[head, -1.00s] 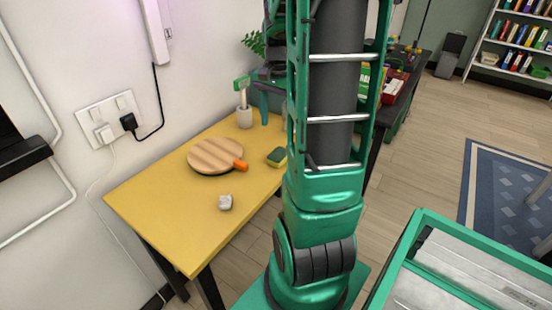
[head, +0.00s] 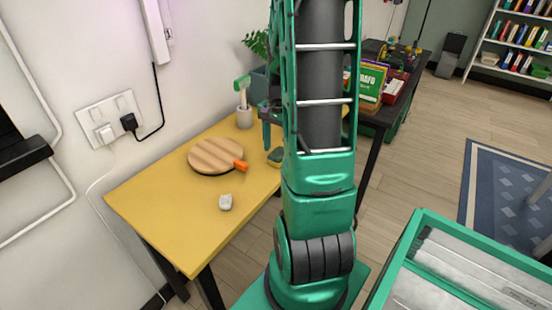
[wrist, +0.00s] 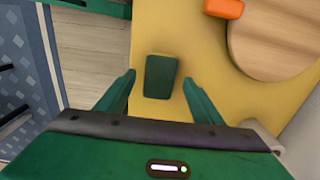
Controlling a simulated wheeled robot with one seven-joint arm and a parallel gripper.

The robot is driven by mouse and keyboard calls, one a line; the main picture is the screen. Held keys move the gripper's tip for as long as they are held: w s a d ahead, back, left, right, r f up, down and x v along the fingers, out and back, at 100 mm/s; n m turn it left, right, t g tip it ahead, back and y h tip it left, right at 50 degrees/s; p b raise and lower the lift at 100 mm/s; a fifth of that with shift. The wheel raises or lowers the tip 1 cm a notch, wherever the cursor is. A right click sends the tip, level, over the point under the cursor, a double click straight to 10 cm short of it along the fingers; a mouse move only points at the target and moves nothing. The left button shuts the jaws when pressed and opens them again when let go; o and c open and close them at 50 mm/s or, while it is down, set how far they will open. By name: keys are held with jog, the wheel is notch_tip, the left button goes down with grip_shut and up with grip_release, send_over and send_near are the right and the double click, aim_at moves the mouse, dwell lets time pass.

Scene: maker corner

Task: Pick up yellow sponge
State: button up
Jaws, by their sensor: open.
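The yellow sponge (head: 275,157) lies near the right edge of the yellow table, with its dark green side up. In the wrist view the sponge (wrist: 160,76) shows as a dark green block on the table top, near the table edge. My gripper (wrist: 159,84) is open and empty, and the sponge appears between its two fingertips, with a gap on each side. In the head view my gripper (head: 267,135) is above and just behind the sponge, partly hidden by my arm. The height left between fingers and sponge is hard to judge.
A small whitish lump (head: 225,202) is at the front of the yellow table (head: 165,200). A cup with a green-headed tool (head: 244,118) stands behind.

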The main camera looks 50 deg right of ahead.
aim_at(278, 153)
jog(key=shift+f, duration=0.4)
jog(key=c, duration=1.2)
jog(key=shift+r, duration=0.55)
notch_tip(278, 153, up, 3)
jog(key=shift+f, duration=0.15)
jog(key=a+r, duration=0.2)
jog(key=a, duration=0.2)
jog(key=a+r, duration=0.2)
jog(key=a, duration=0.1)
jog(key=a+r, duration=0.3)
jog(key=a, duration=0.1)
jog(key=shift+a+r, duration=0.1)
jog(key=shift+a, duration=0.25)
